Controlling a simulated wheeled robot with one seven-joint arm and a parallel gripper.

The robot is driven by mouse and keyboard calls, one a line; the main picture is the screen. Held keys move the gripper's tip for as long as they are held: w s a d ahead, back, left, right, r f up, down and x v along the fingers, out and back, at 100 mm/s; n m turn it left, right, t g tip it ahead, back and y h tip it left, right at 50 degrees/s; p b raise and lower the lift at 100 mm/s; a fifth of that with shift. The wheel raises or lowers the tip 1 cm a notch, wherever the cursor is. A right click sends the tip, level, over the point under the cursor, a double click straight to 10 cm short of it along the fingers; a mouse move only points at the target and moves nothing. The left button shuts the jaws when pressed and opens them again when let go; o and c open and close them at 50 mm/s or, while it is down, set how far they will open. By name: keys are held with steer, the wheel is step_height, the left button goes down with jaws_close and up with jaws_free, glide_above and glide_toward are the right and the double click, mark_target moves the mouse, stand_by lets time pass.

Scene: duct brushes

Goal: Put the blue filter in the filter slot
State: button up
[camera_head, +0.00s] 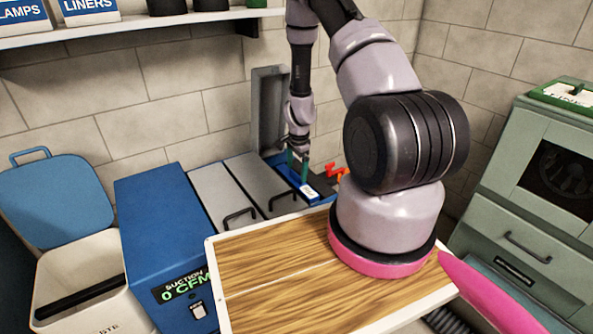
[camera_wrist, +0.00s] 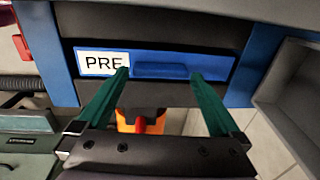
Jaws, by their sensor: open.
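The blue filter (camera_wrist: 160,70) shows in the wrist view as a blue strip with a white PRE label and a darker blue grip. It lies in a dark opening, the filter slot (camera_wrist: 175,30), between blue housing walls. I cannot tell how deep it sits. In the head view the filter (camera_head: 291,176) is at the open bay behind the wooden board. My gripper (camera_head: 298,166) is directly over it, pointing down. Its two green fingers are spread, with tips over the filter's face in the wrist view (camera_wrist: 160,73); contact is unclear.
A grey lid (camera_head: 268,108) stands upright behind the bay. Grey covers with black handles (camera_head: 240,215) lie to its left, beside the blue suction unit (camera_head: 160,235). An orange-red part (camera_head: 335,170) sits close on the right. The wooden board (camera_head: 275,275) lies in front.

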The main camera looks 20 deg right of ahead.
step_height(320, 180, up, 15)
steer(key=shift+s, duration=0.45)
steer(key=shift+d, duration=0.1)
stand_by(0.5)
steer(key=s+a+r+n+t+y, duration=0.1)
steer(key=s+a+r+n, duration=0.1)
steer(key=r, duration=0.6)
steer(key=s+a+r+n+t, duration=0.1)
steer(key=s+a+r+n, duration=0.15)
steer(key=r, duration=0.65)
steer(key=s+a+r+n+t+y, duration=0.1)
steer(key=s+a+r, duration=0.1)
steer(key=r, duration=0.6)
steer(key=s+a+r+n+t, duration=0.1)
steer(key=s+r+n, duration=0.2)
steer(key=s+r, duration=0.3)
steer(key=s+a+r+n+t, duration=0.1)
steer(key=s+r, duration=0.5)
steer(key=s, duration=0.6)
steer(key=shift+a+r+n+t, duration=0.3)
steer(key=shift+n+t, duration=0.3)
steer(key=shift+n, duration=0.45)
